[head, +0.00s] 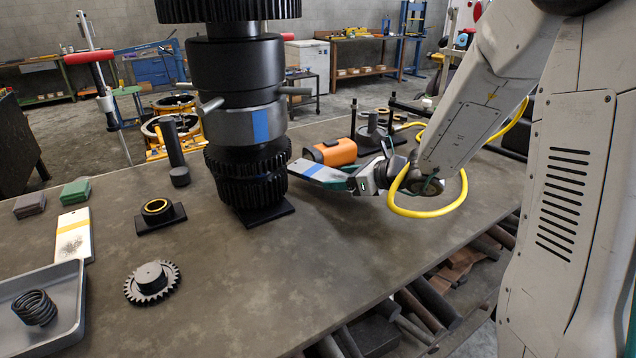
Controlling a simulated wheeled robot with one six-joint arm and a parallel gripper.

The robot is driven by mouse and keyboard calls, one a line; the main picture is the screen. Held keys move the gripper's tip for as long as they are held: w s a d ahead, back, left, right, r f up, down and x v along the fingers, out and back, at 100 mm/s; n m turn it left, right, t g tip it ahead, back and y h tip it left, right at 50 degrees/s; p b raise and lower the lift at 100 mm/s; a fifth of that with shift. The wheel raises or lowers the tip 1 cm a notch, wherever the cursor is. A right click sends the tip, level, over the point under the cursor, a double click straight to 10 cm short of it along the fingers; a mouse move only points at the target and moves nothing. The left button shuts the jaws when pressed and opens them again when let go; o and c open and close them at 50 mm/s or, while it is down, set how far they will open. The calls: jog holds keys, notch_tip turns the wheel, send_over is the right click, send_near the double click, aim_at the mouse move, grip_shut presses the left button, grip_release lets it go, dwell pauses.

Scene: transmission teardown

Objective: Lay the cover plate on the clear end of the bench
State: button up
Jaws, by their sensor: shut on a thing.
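My gripper (352,180) reaches in from the right, low over the bench, just right of the tall gear stack. It is shut on a flat pale plate with a blue stripe (316,171), which I take to be the cover plate. The plate sticks out to the left of the jaws, roughly level; I cannot tell whether it touches the bench (290,270). The jaws and wrist hide its right end.
The black and grey gear stack (247,120) stands close left of the plate. An orange object (332,152) and dark parts (374,133) lie behind. A gear (152,282), a ringed block (158,212), a tray (70,318) and a yellow-striped plate (74,225) occupy the left; the front middle is clear.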

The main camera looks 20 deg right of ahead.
aim_at(320, 190)
jog(key=w+a, duration=0.4)
jog(key=w, duration=0.1)
jog(key=shift+f, duration=1.7)
jog(key=shift+f, duration=0.15)
jog(key=o, duration=1.4)
jog(key=shift+o, duration=0.2)
